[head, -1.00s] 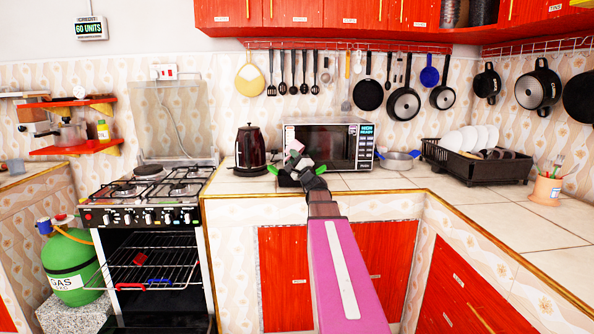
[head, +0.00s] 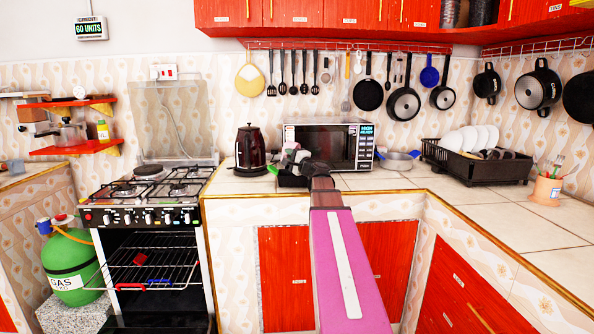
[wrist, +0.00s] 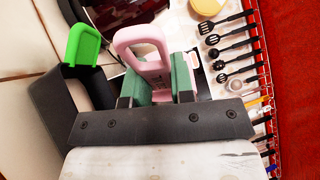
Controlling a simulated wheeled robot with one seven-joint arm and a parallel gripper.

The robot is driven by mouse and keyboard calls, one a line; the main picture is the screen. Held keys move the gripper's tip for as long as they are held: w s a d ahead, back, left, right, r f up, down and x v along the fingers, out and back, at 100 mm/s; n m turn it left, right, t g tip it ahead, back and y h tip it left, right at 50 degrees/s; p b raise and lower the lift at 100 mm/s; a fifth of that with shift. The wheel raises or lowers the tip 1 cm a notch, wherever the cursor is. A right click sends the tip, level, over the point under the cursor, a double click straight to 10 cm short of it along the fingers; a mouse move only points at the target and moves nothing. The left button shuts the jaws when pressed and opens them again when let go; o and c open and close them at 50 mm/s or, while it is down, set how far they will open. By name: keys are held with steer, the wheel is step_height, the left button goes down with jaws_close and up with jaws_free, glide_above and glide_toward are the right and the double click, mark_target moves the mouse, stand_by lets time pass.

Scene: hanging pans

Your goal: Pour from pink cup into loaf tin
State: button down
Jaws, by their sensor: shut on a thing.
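My gripper (wrist: 160,85) is shut on the pink cup (wrist: 146,44) by its handle, which stands between the two green finger pads. The cup's body is mostly hidden behind the handle and fingers. In the head view the cup (head: 303,155) is small and partly covered by my wrist, so I cannot tell its tilt or contents. The dark loaf tin (head: 292,181) sits on the counter just below the gripper. Its green end grip (head: 272,169) shows on the left. In the wrist view the tin (wrist: 52,100) is close beside the fingers; its inside is mostly hidden.
A microwave (head: 345,146) stands close behind the gripper and a dark kettle (head: 249,149) to the left. A metal pan (head: 398,161) and a dish rack (head: 470,167) are to the right. Utensils (wrist: 232,45) hang on the wall. The right counter is mostly clear.

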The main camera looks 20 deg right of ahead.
steer(key=shift+w+a+n+g+h+b, duration=0.1)
steer(key=shift+w+a+n+g+h, duration=0.2)
steer(key=shift+g, duration=0.35)
steer(key=shift+w+a+n+g+h+b, duration=0.15)
steer(key=shift+n+g+h, duration=0.2)
steer(key=shift+g, duration=0.35)
steer(key=shift+w+a+n+g+h+b, duration=0.15)
steer(key=shift+w+n+g+h, duration=0.15)
steer(key=shift+g, duration=0.35)
steer(key=w+a+g+h, duration=0.1)
steer(key=g, duration=0.1)
steer(key=f+n+g+h, duration=0.1)
steer(key=g, duration=0.1)
steer(key=w+a+n+g+h, duration=0.1)
steer(key=g+h, duration=0.1)
steer(key=shift+w+a+f, duration=0.25)
steer(key=shift+w+a, duration=0.05)
steer(key=shift+w+a+n+g+h, duration=0.15)
steer(key=shift+n+g+h, duration=0.1)
steer(key=shift+g, duration=0.15)
steer(key=shift+w+a+r+n+g+h+b, duration=0.3)
steer(key=shift+w+a+r+g+h, duration=0.65)
steer(key=shift+w+a+g, duration=0.2)
steer(key=w+a+g+h, duration=0.2)
steer(key=shift+w+a+n+g+h, duration=0.15)
steer(key=shift+a+n+g+h, duration=0.05)
steer(key=shift+n+g+h, duration=0.2)
